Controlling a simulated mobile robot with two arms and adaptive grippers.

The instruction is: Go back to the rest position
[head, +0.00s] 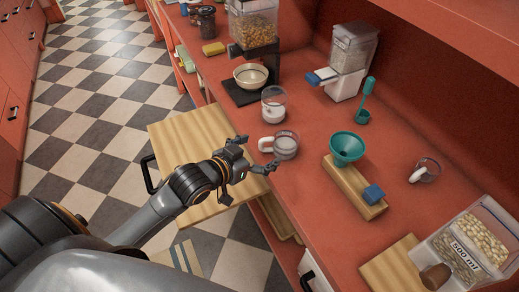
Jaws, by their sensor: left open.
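My left gripper (252,157) comes in from the lower left and is open. Its fingers are over the counter's front edge, close to a clear mug with a pale handle (286,146). The mug stands upright on the red counter (310,195). One finger reaches near the mug's handle side; I cannot tell if they touch. Nothing shows held between the fingers. My right gripper is not in view.
A pulled-out wooden board (185,135) lies under my arm. A clear cup (273,104), a bowl (250,76), a teal funnel (346,149) on a wooden block, another mug (426,170) and canisters (470,245) stand on the counter. The checkered floor (95,85) is clear at the left.

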